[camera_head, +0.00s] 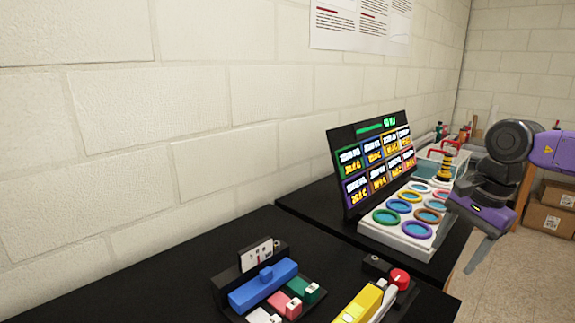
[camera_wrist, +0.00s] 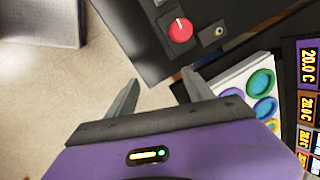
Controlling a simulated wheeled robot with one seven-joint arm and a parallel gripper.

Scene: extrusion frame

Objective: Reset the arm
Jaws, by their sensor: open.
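My gripper (camera_head: 477,240) is purple and grey and hangs at the right of the head view, beside the white tray with coloured rings. Its fingers point down. In the wrist view my gripper (camera_wrist: 158,92) shows two grey fingers spread apart with nothing between them. Part of the floor and the black table edge lie beyond the fingertips. In the head view my arm's grey joint and purple link extend to the right.
A white tray (camera_head: 366,228) of coloured rings stands before a black display (camera_head: 343,140). A red knob (camera_head: 399,279) shows on the near black table (camera_head: 150,285), with blue, green, pink and yellow blocks. Brown boxes (camera_head: 557,195) stand at the far right. Open floor lies at right.

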